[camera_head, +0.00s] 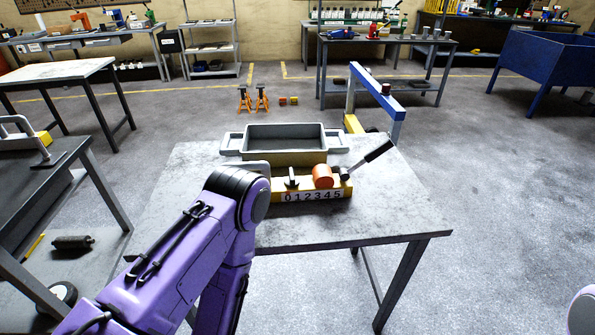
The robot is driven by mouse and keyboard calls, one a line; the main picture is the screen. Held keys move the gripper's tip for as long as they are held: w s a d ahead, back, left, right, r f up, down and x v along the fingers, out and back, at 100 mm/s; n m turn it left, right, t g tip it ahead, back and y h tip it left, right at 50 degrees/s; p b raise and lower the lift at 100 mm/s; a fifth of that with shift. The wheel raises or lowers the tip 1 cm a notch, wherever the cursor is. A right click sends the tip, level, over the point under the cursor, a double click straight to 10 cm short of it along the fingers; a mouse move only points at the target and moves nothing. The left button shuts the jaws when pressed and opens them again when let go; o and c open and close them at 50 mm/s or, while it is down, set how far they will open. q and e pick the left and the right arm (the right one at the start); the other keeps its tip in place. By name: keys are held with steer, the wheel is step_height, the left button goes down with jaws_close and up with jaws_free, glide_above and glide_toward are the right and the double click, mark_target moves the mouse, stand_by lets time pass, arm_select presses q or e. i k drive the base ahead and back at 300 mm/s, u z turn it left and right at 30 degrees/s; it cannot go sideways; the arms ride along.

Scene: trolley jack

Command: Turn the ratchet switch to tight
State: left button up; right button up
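My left gripper is not visible. Only a bit of my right arm shows at the bottom right, without its gripper.
A grey tray (285,139) with side handles stands behind the device. The table (365,226) is bare to the right and front. A blue and yellow frame (378,88) rises behind the table. A dark workbench (35,190) stands at the left.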

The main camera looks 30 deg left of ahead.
mark_target(291, 181)
steer(key=u, duration=1.05)
steer(key=k, duration=0.35)
steer(key=z, duration=0.05)
